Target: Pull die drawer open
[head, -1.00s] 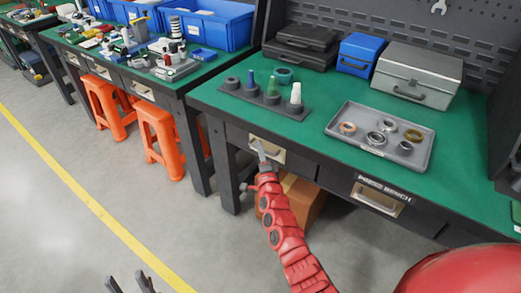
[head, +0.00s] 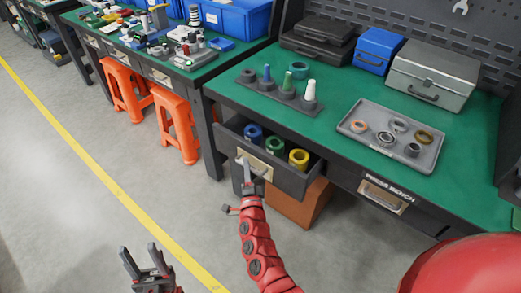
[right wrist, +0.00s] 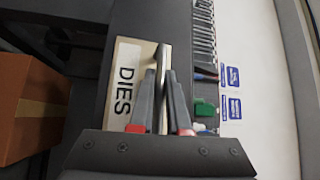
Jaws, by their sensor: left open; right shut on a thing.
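The die drawer (head: 292,179) under the green-topped press bench is pulled part way out. Inside stand a blue ring (head: 253,133), a green ring (head: 275,146) and a yellow ring (head: 299,158). My right gripper (head: 247,170) is at the drawer front, shut on its handle. My left gripper (head: 143,262) is open and empty above the floor at the bottom left.
A grey tray (head: 347,128) with several rings and a stand (head: 268,93) of cones are on the bench top. A cardboard box (head: 301,207) sits under the bench. A second drawer (head: 384,196) is shut at the right. Orange stools (head: 175,122) stand at the left; the floor in front is clear.

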